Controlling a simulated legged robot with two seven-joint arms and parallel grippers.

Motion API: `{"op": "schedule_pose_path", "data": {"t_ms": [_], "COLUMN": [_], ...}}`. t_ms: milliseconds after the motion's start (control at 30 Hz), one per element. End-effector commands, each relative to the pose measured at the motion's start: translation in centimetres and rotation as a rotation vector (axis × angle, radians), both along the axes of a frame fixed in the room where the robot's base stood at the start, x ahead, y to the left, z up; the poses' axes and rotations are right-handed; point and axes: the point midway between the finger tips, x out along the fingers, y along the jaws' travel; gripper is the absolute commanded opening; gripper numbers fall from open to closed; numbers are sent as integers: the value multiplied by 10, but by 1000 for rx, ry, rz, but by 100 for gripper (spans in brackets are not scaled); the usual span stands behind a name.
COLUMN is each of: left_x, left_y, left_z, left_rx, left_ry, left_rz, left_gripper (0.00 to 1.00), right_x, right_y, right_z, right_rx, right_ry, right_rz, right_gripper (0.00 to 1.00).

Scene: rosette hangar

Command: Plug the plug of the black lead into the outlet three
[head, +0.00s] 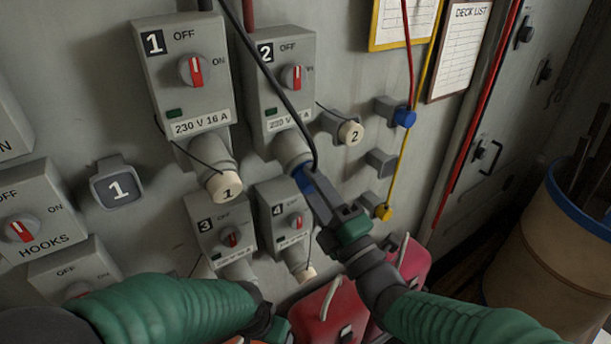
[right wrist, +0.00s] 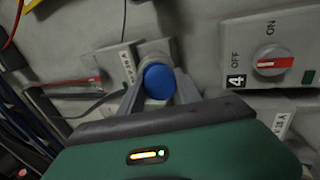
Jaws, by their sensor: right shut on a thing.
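My right gripper (head: 309,184) is shut on the blue plug (head: 303,176) of the black lead (head: 268,75). The plug is at the mouth of the socket (head: 292,148) under outlet two (head: 279,80); I cannot tell whether it is inserted. In the right wrist view the plug's blue round end (right wrist: 158,81) shows between the fingers. Outlet three (head: 221,224) is a grey box with a red switch, below and left of the plug. Its socket (head: 238,268) is partly hidden by my left arm. My left gripper (head: 279,328) is low in the head view, mostly cut off.
Outlet one (head: 183,72) and outlet four (head: 286,215) flank outlet three, close by. Cap two (head: 350,132) sits on a side holder. Blue (head: 404,117) and yellow (head: 383,211) plugs hang right. Red cases (head: 330,312) stand below, a barrel (head: 555,255) at right.

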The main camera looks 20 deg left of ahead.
Motion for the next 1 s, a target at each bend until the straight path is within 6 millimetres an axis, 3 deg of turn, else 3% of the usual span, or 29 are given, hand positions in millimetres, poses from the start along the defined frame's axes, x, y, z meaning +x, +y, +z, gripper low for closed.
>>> {"op": "schedule_pose_path", "data": {"t_ms": [1000], "left_x": [0], "left_y": [0], "left_z": [-34], "left_rx": [0], "left_ry": [0], "left_rz": [0], "left_gripper": [71], "right_x": [-23], "right_y": [-31], "right_z": [-14], "right_rx": [2], "right_ry": [-4], "right_rz": [-2], "right_gripper": [0]}}
